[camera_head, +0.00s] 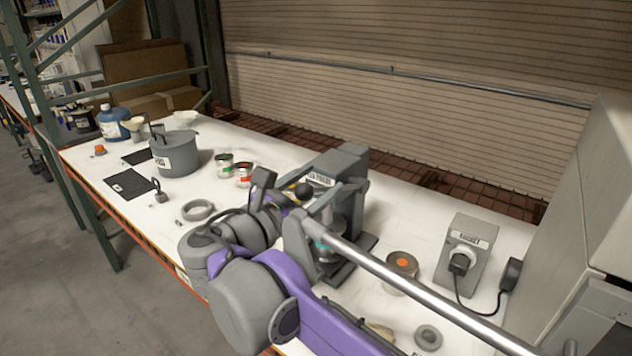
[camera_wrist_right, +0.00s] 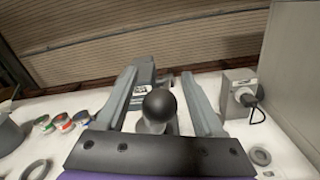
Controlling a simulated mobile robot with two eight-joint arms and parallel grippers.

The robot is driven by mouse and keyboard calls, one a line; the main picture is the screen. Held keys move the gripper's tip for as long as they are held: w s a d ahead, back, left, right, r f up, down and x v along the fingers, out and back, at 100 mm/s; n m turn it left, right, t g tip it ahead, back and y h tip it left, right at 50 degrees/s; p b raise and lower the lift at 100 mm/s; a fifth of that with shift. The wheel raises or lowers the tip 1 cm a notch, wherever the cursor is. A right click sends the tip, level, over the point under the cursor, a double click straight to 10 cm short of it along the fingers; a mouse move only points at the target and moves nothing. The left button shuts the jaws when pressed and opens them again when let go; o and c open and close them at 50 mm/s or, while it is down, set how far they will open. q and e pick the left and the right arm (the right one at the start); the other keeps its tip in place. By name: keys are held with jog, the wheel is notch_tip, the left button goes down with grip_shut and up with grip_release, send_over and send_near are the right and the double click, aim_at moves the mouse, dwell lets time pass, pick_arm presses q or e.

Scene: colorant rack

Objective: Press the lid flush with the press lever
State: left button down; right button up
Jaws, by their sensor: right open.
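The grey press (camera_head: 345,175) stands on the white bench at centre, with a label on its body. In the right wrist view this knob (camera_wrist_right: 160,105) sits between the two fingers of my right gripper (camera_wrist_right: 158,80). The fingers are apart, with visible gaps on both sides of the knob. In the head view my right gripper (camera_head: 308,197) overlaps the press front. A teal-edged item (camera_head: 323,245) shows low in the press, mostly covered; I cannot make out the lid. My left gripper is not in view.
A can with an orange dot (camera_head: 401,265) and a grey socket box (camera_head: 466,250) stand right of the press. Small paint cans (camera_head: 244,174) and a grey pot (camera_head: 176,153) stand left. A long metal bar (camera_head: 420,290) crosses the lower right.

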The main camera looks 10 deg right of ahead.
grip_shut()
dwell(1.4)
